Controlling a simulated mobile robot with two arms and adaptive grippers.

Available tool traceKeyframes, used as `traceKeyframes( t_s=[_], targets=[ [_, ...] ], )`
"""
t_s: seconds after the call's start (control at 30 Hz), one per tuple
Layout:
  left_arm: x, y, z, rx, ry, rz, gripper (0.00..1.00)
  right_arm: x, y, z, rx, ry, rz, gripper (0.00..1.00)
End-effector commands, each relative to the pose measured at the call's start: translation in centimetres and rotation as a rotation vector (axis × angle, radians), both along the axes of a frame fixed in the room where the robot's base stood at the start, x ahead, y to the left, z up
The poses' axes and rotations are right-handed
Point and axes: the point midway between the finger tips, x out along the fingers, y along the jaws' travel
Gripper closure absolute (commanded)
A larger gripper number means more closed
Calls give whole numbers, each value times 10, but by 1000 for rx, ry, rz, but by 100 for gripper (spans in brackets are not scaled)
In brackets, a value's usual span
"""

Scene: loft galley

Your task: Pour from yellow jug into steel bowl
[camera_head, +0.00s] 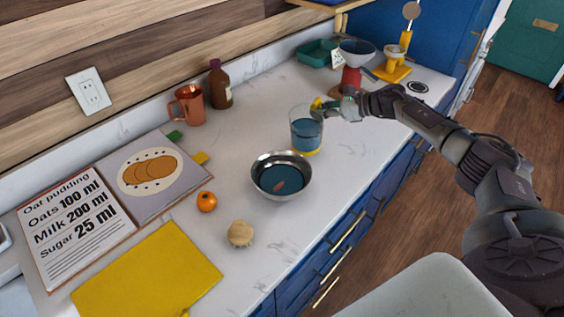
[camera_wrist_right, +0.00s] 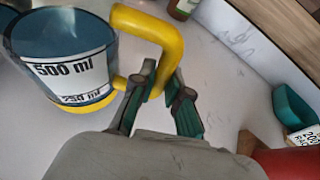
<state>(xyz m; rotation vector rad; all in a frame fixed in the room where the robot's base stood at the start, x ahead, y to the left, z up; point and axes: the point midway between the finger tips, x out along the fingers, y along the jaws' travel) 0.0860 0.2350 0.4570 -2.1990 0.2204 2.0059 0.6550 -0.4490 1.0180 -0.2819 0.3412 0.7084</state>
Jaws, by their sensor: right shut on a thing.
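The yellow jug (camera_head: 306,133) is a clear measuring jug with a yellow handle and base, holding blue liquid. It looks upright, just behind and right of the steel bowl. I cannot tell whether it touches the counter. The steel bowl (camera_head: 262,184) stands on the counter, with blue liquid and a reddish patch inside. My right gripper (camera_head: 328,107) is shut on the jug's handle. In the right wrist view, the jug (camera_wrist_right: 70,73) is at left with 500 ml and 250 ml marks, and its handle passes between my fingertips (camera_wrist_right: 166,88). My left gripper is out of view.
An orange fruit (camera_head: 206,201) and a tan round object (camera_head: 240,233) lie left of the bowl. A copper mug (camera_head: 187,105) and brown bottle (camera_head: 220,87) stand behind. A recipe book (camera_head: 75,232) and yellow mat (camera_head: 147,272) lie at left. A kitchen scale (camera_head: 352,72) stands beyond the gripper.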

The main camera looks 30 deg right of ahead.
Motion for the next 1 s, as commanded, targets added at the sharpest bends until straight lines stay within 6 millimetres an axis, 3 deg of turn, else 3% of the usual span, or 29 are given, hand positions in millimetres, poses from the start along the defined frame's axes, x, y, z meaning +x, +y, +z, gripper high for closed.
traceKeyframes(
  t_s=[0.03, 0.4, 0.7, 0.83, 1.0],
  targets=[
    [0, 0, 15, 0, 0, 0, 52, -1, 2, 12, -17, -14, 1, 100],
    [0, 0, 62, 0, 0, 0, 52, -10, 14, 31, -167, -120, -1, 100],
    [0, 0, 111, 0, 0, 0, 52, -19, 27, 62, -291, -206, 0, 100],
    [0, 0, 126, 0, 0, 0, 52, -24, 34, 71, -343, -243, -1, 100],
    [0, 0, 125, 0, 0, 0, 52, -25, 36, 68, -363, -257, -3, 100]
  ],
)
